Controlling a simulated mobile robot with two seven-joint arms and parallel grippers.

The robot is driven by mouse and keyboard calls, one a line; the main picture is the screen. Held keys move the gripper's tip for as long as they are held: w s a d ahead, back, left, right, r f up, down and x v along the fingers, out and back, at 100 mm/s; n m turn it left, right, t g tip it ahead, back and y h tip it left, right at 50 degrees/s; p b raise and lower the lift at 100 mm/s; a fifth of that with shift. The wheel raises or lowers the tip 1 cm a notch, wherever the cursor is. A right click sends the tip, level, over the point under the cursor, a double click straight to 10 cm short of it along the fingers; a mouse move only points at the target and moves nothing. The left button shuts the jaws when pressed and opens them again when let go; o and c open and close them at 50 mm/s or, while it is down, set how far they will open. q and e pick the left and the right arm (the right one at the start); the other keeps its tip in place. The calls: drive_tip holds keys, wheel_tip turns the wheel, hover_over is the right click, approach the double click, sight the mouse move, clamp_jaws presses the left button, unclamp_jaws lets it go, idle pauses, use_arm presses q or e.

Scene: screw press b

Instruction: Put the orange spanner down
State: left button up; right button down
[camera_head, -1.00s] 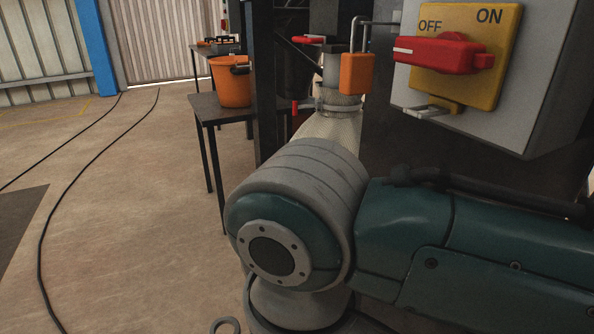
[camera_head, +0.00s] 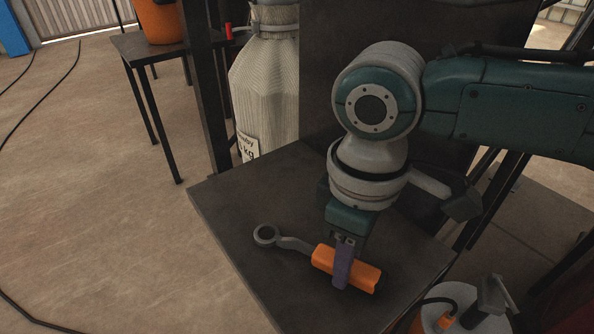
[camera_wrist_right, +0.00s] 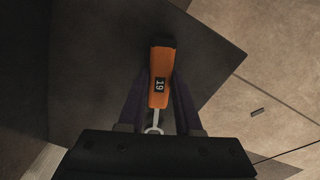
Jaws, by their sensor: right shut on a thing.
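The orange spanner (camera_head: 348,270) has an orange handle and a grey shank ending in a ring at its left end. My right gripper (camera_head: 342,274) is shut on the orange handle, with its purple fingers on either side. The spanner is over the dark table top (camera_head: 225,205), at or close to its surface; I cannot tell if it touches. In the right wrist view the orange handle (camera_wrist_right: 159,78), marked 19, lies between the fingers of the right gripper (camera_wrist_right: 160,85). My left gripper is not in view.
A white ribbed sack (camera_head: 266,90) stands behind the table. An orange bucket (camera_head: 160,20) sits on another table at the back left. A round grey object with an orange part (camera_head: 446,322) is at the lower right. The table's left part is clear.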

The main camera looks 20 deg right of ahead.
drive_tip(key=shift+d+f, duration=0.15)
drive_tip(key=shift+f, duration=0.35)
drive_tip(key=shift+r, duration=0.15)
drive_tip(key=shift+f, duration=0.2)
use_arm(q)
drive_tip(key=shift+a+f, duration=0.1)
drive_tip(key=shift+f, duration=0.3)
use_arm(e)
drive_tip(key=c, duration=0.6)
unclamp_jaws()
